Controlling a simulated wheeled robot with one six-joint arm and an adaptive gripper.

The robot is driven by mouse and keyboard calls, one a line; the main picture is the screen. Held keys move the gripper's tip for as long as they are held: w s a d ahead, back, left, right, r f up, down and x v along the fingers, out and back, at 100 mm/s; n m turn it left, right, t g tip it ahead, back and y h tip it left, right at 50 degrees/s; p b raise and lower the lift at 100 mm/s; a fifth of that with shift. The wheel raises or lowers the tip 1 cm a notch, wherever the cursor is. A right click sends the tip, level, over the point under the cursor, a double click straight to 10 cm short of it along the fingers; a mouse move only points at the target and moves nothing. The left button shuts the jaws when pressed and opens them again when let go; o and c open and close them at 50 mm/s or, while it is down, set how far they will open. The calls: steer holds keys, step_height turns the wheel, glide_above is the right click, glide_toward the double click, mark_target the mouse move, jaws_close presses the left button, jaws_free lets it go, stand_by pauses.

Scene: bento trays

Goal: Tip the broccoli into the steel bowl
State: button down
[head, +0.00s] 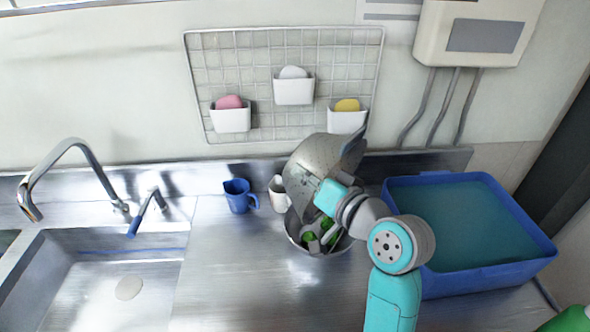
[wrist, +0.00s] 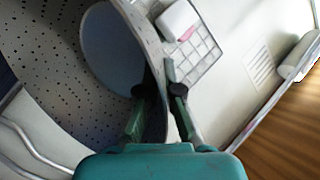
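A grey perforated metal colander (head: 312,165) is tilted steeply on its side above the steel bowl (head: 294,238). Its dotted inner wall fills the left of the wrist view (wrist: 60,80). My gripper (wrist: 161,92) has its two fingers on either side of the colander's wall near the rim, gripping it. In the head view my teal and grey wrist covers the fingers. Green broccoli (head: 308,237) lies in the steel bowl under the colander. No broccoli shows in the visible part of the colander. Part of the bowl is hidden behind my arm.
A blue mug (head: 238,196) and a white cup (head: 277,193) stand left of the bowl. A blue tub (head: 480,279) stands close on the right. The sink (head: 100,285) and tap (head: 62,150) are at the left. A wire rack (head: 260,50) hangs behind. The counter front-left is clear.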

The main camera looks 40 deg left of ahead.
steer(key=shift+w+d+r+y, duration=0.15)
steer(key=shift+d+y, duration=0.75)
steer(key=shift+d, duration=0.55)
steer(key=shift+w+d+f+m+t+y, duration=0.1)
steer(key=shift+d+f+m+t+y, duration=0.15)
steer(key=shift+d+y, duration=0.55)
steer(key=shift+w+d+f+m+t+y, duration=0.15)
steer(key=shift+d+m+y, duration=0.25)
steer(key=shift+d, duration=0.7)
steer(key=shift+s+d+f+m+t+y, duration=0.1)
steer(key=shift+d+f+m+t+y, duration=0.2)
steer(key=shift+d+y, duration=0.55)
steer(key=shift+d, duration=0.1)
